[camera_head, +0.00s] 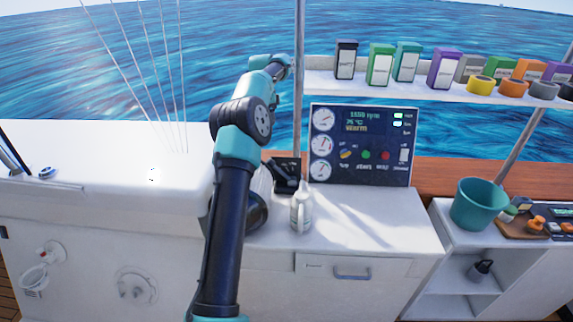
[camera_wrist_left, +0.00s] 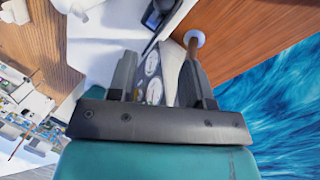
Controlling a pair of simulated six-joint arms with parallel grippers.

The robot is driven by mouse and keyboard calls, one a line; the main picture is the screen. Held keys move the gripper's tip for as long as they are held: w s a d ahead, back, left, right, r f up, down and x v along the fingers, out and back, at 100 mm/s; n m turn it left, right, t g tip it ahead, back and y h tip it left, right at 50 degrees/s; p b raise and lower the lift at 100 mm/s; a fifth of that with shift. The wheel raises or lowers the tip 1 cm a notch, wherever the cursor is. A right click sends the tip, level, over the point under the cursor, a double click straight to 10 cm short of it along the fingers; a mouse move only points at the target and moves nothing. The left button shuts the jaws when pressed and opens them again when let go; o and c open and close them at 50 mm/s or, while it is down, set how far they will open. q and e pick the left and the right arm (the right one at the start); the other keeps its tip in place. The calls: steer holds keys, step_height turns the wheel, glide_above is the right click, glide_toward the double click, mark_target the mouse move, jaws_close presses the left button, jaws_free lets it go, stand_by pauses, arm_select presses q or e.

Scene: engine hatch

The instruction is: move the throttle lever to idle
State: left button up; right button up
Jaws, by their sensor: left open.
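The throttle lever (camera_head: 284,178) seems to be the dark handle at the black box left of the gauge panel (camera_head: 360,145). Part of it is hard to make out beside my arm. My left gripper (camera_head: 288,66) is high above the lever, near the metal pole, and small in the head view. In the left wrist view my left gripper (camera_wrist_left: 160,68) is open, with gauges seen beyond the gap and nothing visibly held. My right gripper is not in view.
The pole (camera_head: 299,85) stands close to my left gripper; its base (camera_wrist_left: 194,39) shows near one finger. A white jug (camera_head: 301,210) stands in front of the lever. A shelf (camera_head: 440,92) with boxes and a teal bucket (camera_head: 478,205) are to the right.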

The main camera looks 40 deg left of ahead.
mark_target(272, 162)
arm_select(q)
steer(key=shift+a+f, duration=0.2)
steer(key=shift+a, duration=0.05)
steer(key=shift+f, duration=0.15)
steer(key=x, duration=1.7)
steer(key=shift+f, duration=0.1)
jaws_close()
